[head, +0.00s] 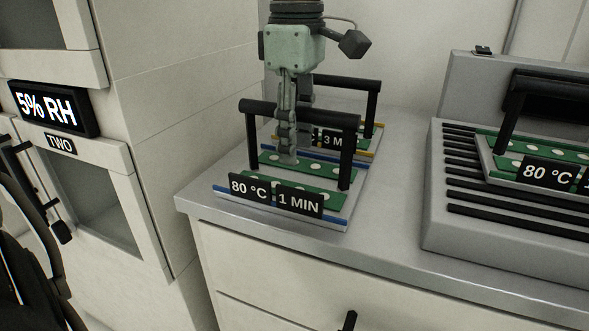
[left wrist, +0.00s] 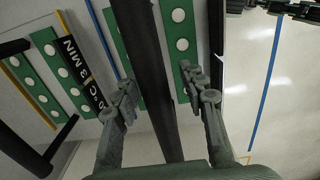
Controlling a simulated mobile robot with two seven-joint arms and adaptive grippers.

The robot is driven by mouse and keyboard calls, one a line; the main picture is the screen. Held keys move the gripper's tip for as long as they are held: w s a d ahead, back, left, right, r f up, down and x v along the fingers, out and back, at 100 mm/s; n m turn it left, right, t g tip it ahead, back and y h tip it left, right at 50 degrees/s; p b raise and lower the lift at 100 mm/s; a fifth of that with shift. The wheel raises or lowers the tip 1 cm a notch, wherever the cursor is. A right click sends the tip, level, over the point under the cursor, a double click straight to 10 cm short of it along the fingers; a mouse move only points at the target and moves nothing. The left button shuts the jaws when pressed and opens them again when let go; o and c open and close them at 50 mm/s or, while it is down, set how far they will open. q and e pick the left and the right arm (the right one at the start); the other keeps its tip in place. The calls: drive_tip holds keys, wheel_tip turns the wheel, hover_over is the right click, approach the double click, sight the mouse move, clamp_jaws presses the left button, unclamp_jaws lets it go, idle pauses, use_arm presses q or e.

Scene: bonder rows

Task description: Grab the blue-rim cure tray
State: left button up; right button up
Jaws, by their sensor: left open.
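The blue-rim cure tray (head: 336,221) sits on the grey counter, with green boards, labels "80 °C" and "1 MIN" and a black arched handle (head: 327,117). My left gripper (head: 289,156) points down at the middle of that handle, its fingers apart. In the left wrist view, the handle bar (left wrist: 153,75) runs between the two open fingers (left wrist: 160,94), with room on both sides. Whether either finger touches the bar cannot be told. My right gripper is not in view.
A yellow-rim tray (head: 377,140) with its own black handle stands close behind. A grey machine (head: 434,180) on the right holds another "80 °C" tray (head: 499,181). A cabinet (head: 190,150) stands left of the counter. Counter between the blue-rim tray and machine is clear.

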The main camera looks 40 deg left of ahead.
use_arm(q)
clamp_jaws()
drive_tip(key=shift+r, duration=0.15)
idle(0.5)
